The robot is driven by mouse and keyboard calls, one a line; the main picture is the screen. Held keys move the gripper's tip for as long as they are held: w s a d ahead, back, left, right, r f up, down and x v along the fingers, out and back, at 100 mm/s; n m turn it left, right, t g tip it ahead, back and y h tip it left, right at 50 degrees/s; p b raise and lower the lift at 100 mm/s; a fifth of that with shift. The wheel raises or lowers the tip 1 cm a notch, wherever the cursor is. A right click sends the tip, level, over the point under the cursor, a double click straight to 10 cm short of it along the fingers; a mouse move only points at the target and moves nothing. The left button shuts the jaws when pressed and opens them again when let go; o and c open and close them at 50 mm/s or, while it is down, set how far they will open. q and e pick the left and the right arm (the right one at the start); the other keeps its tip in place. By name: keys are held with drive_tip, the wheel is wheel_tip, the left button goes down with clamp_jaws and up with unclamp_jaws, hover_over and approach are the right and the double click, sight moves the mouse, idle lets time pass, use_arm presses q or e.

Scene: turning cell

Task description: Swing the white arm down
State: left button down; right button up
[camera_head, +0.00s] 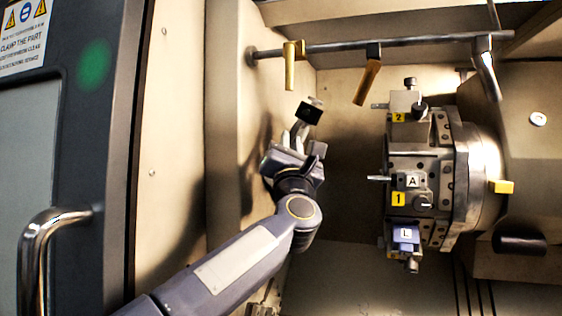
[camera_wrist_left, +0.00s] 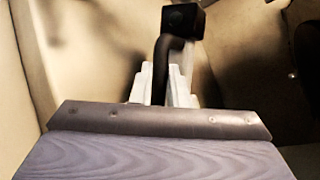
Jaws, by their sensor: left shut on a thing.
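My left gripper (camera_head: 299,133) is inside the machine, in front of the pale left wall. In the left wrist view its two light grey fingers (camera_wrist_left: 162,88) are shut on a dark curved stem (camera_wrist_left: 161,65). The stem carries a black block (camera_wrist_left: 183,20) at its end. The block also shows in the head view (camera_head: 310,114), just above the fingers, with a pale patch on top. A pale, tilted arm (camera_head: 487,72) hangs from the right end of the overhead bar, well away from my gripper. I cannot tell whether the held stem joins a white arm.
The overhead bar (camera_head: 410,42) also carries a brass lever (camera_head: 290,66) and a brown lever (camera_head: 368,80) above my gripper. A tool turret (camera_head: 412,165) with projecting tools stands to the right. The dark door (camera_head: 100,170) with its handle (camera_head: 40,250) is at the left.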

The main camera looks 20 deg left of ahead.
use_arm(q)
drive_tip(key=d+f+m+h+b, duration=0.2)
drive_tip(key=f+m+h+b, duration=0.2)
drive_tip(key=m+h+b, duration=0.3)
drive_tip(key=d+f+m+h+b, duration=0.2)
drive_tip(key=f+m+h+b, duration=0.3)
drive_tip(key=m+h+b, duration=0.3)
drive_tip(key=m+h, duration=0.4)
drive_tip(key=m, duration=0.5)
drive_tip(key=shift+w+g+b, duration=0.15)
drive_tip(key=shift+g+b, duration=0.15)
drive_tip(key=shift+g, duration=0.1)
drive_tip(key=shift+f+m+h, duration=0.2)
drive_tip(key=shift+m+h, duration=0.1)
drive_tip(key=shift+m, duration=0.1)
drive_tip(key=c, duration=1.5)
unclamp_jaws()
drive_tip(key=shift+o, duration=0.5)
drive_tip(key=shift+r, duration=0.1)
drive_tip(key=shift+a, duration=0.1)
